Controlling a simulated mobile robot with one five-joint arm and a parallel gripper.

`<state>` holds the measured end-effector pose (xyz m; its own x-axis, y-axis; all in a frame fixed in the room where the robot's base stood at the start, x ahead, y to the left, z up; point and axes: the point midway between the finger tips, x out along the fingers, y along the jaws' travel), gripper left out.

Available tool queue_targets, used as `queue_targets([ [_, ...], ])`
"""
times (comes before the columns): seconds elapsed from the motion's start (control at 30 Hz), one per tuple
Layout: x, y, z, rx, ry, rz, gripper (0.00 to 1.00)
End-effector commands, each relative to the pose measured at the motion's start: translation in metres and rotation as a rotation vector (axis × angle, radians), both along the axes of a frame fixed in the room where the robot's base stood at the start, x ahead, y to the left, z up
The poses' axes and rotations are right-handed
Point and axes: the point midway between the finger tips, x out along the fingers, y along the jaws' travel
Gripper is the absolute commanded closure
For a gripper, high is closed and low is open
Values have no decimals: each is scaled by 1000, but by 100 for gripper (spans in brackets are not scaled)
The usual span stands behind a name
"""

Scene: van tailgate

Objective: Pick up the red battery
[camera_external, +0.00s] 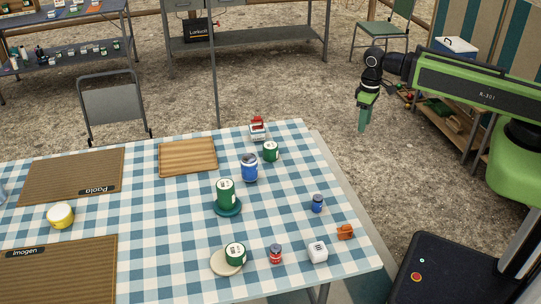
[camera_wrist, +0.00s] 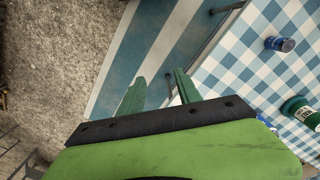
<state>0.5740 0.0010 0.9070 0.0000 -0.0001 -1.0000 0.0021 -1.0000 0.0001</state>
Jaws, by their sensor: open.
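A small upright red cylinder with a pale label, which looks like the red battery (camera_external: 275,254), stands near the front edge of the checked table (camera_external: 300,150). It stands between a green-and-white can (camera_external: 235,253) on a pale round coaster and a white cube (camera_external: 317,251). My gripper (camera_external: 362,126) hangs pointing down, beyond the table's right edge and well apart from the battery. Its two green fingers also show in the wrist view (camera_wrist: 159,77), spread with nothing between them. I cannot make out the red battery in the wrist view.
A small blue cylinder (camera_external: 317,203) and an orange object (camera_external: 345,232) stand near the table's right edge. A blue can (camera_external: 249,168) and green cans (camera_external: 225,193) stand farther in. Wooden boards lie at the left and back. Bare checked cloth surrounds the battery's far side.

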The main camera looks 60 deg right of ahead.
Motion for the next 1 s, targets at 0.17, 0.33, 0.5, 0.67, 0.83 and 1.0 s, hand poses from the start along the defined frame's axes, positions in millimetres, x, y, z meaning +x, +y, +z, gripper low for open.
queue_targets([
  [0.17,0,0,0,0,0,0,59],
  [0.33,0,0,0,0,0,0,59],
  [0.5,0,0,0,0,0,0,45],
  [0.67,0,0,0,0,0,0,45],
  [0.83,0,0,0,0,-2,-49,45],
  [1.0,33,20,3,113,-110,-484,45],
])
